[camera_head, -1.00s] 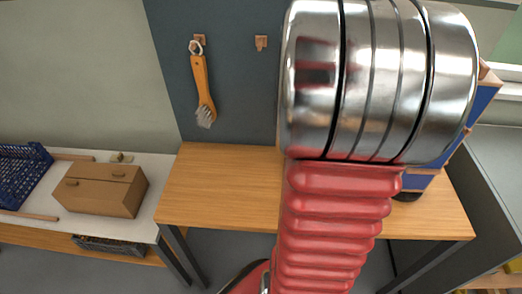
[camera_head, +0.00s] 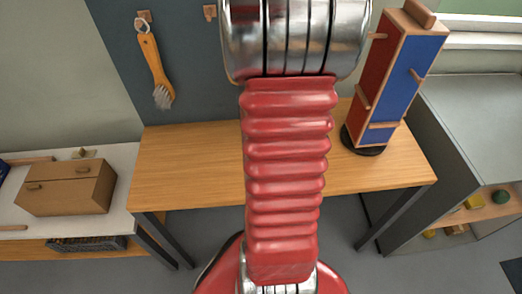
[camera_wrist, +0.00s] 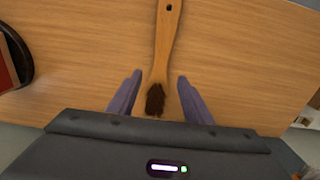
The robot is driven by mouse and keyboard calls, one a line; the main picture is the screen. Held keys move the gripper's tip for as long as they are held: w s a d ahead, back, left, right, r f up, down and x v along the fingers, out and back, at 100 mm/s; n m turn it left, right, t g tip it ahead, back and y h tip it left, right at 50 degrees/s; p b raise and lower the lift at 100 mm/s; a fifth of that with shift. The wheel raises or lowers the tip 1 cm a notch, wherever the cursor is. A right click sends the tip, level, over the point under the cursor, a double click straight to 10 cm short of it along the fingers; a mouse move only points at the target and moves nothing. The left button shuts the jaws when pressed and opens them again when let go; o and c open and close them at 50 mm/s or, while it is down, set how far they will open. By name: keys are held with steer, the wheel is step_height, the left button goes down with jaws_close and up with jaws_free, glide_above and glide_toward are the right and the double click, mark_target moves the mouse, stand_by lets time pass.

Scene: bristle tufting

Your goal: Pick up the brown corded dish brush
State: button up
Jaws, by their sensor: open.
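A wooden brush with dark brown bristles (camera_wrist: 155,98) lies on the wooden table (camera_wrist: 85,50) in the wrist view. Its pale handle runs up to the top edge, where a dark hole shows; I see no cord on it. My gripper (camera_wrist: 159,77) is open, its two purple fingers on either side of the brush's neck and bristles, with gaps on both sides. How high the fingers are above the table I cannot tell. In the head view this brush and my fingers are hidden behind my arm.
A red and blue tower (camera_head: 398,70) on a black base stands at the table's right. A cardboard box (camera_head: 66,187) sits on the white table at left.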

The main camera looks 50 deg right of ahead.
steer(key=shift+f, duration=0.75)
steer(key=shift+f, duration=2.6)
steer(key=shift+c, duration=0.7)
jaws_close()
